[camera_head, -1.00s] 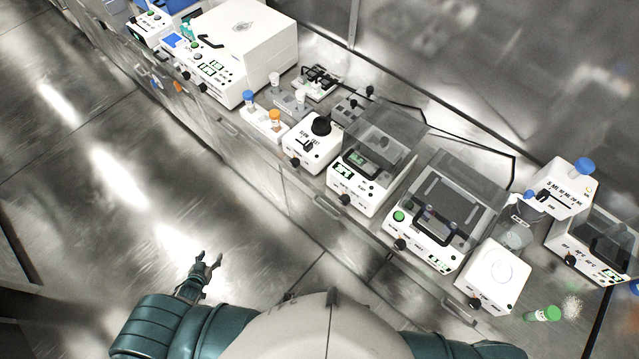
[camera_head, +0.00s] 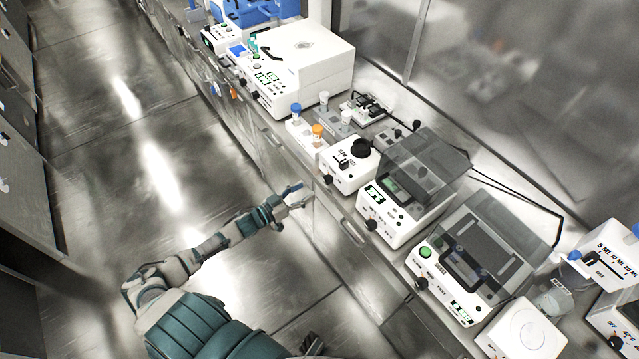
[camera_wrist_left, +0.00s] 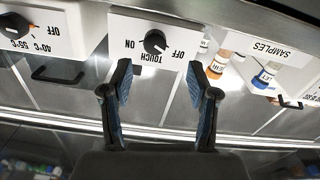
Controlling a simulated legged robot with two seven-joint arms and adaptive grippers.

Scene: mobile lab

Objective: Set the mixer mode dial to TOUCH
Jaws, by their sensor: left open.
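The mixer (camera_head: 350,168) is a white box with a black round cup on top, in the row of instruments on the bench. Its black mode dial (camera_wrist_left: 155,41) shows upside down in the left wrist view, on the white front panel between OFF, TOUCH and ON labels. The dial's white mark appears to point toward OFF. My left gripper (camera_head: 297,196) is open and empty in front of the bench, just short of the mixer's front. In the left wrist view its two fingers (camera_wrist_left: 160,82) frame the dial from below, apart from it. My right gripper is not in view.
A SAMPLES rack (camera_wrist_left: 274,62) with orange- and blue-capped vials stands beside the mixer. A heater with a clear lid (camera_head: 392,212) stands on its other side. A drawer handle (camera_head: 352,231) sticks out of the bench front below. The aisle floor is clear.

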